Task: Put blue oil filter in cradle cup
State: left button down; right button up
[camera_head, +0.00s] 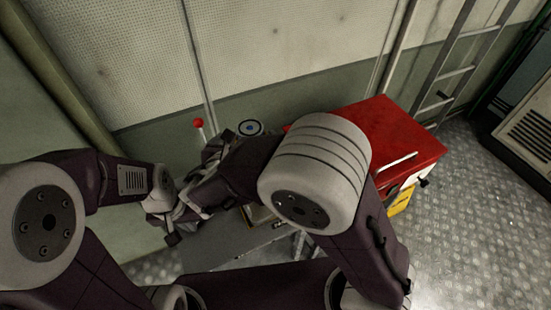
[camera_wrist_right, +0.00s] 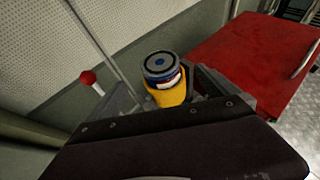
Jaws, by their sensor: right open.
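The blue oil filter (camera_head: 250,127) shows in the head view as a round dark top with a blue ring, beyond my right forearm. In the right wrist view the filter (camera_wrist_right: 162,68) stands upright, with a blue, white and red band above a yellow part (camera_wrist_right: 172,95). I cannot tell whether the yellow part is the cradle cup or the filter's own body. My right gripper (camera_wrist_right: 165,92) is open, its grey fingers to either side of the filter. My left gripper (camera_head: 172,236) is low beside the crossing arms; its fingertips are unclear.
A red-topped cabinet (camera_head: 395,135) with a handle stands at the right; its top is clear. A lever with a red knob (camera_head: 198,123) stands left of the filter. A grey bench surface (camera_head: 235,245) lies below my arms. A ladder (camera_head: 460,70) leans at the wall behind.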

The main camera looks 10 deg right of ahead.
jog(key=s+d+f+m+g+y, duration=0.1)
jog(key=s+d+f+m+g, duration=0.2)
jog(key=m, duration=0.8)
jog(key=s+d+f+m+g+y, duration=0.1)
jog(key=s+d+f+m+g, duration=0.3)
jog(key=s+d+m, duration=0.3)
jog(key=s+d+f+m+g+y, duration=0.1)
jog(key=s+d+f+m+g, duration=0.3)
jog(key=d+m, duration=0.6)
jog(key=s+m, duration=0.2)
jog(key=m, duration=0.3)
jog(key=shift+d+f+y, duration=0.2)
jog(key=shift+d+y, duration=0.1)
jog(key=shift+y, duration=0.1)
jog(key=shift+s, duration=0.1)
